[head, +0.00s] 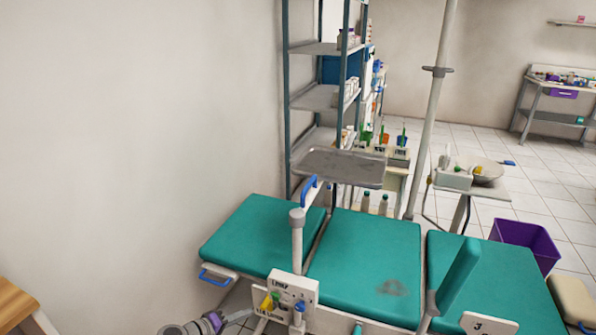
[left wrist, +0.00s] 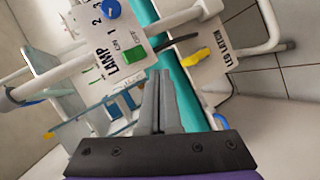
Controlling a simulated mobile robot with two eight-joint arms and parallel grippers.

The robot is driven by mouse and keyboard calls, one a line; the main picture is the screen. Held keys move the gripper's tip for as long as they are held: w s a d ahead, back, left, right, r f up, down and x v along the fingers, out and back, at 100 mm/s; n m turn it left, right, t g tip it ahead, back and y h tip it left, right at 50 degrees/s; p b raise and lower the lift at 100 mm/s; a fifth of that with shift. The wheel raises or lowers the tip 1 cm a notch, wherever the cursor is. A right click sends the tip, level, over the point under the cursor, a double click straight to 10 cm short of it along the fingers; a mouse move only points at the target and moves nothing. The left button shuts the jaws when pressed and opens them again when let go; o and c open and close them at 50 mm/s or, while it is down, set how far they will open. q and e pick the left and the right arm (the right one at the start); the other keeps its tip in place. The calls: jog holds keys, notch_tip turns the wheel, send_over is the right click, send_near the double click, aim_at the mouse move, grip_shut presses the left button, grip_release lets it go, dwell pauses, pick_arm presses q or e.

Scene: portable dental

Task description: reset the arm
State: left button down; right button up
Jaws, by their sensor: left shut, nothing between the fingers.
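My left gripper (head: 240,316) comes in at the bottom of the head view, low and to the left of the white control panel (head: 296,288). In the left wrist view its fingers (left wrist: 161,80) are together and empty, pointing toward the panel. The fingers look apart from the panel, though the exact gap is hard to tell. My right gripper is not in view.
The teal dental chair (head: 365,262) fills the lower middle, with a metal tray (head: 340,167) above it. A shelf rack (head: 318,98) stands behind. A purple bin (head: 526,240) is at right. A wooden surface (head: 14,303) is at lower left.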

pick_arm(q)
jog(key=s+d+r+m+g+y, duration=0.25)
jog(key=s+r, duration=0.25)
jog(key=s, duration=0.3)
jog(key=s+a+r+m+g+y, duration=0.1)
jog(key=s+a+m+y, duration=0.15)
jog(key=s, duration=1.05)
jog(key=s+a+r+m+g+y, duration=0.15)
jog(key=s+y, duration=0.25)
jog(key=s, duration=0.9)
notch_tip(320, 180, up, 21)
jog(key=w+p, duration=0.1)
jog(key=p, duration=1.8)
jog(key=shift+w+a+r+t, duration=0.2)
jog(key=shift+w+t, duration=0.1)
jog(key=shift+t, duration=0.1)
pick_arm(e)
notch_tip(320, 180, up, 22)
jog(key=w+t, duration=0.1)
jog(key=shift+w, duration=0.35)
pick_arm(q)
jog(key=shift+s+f, duration=0.1)
jog(key=shift+s, duration=0.05)
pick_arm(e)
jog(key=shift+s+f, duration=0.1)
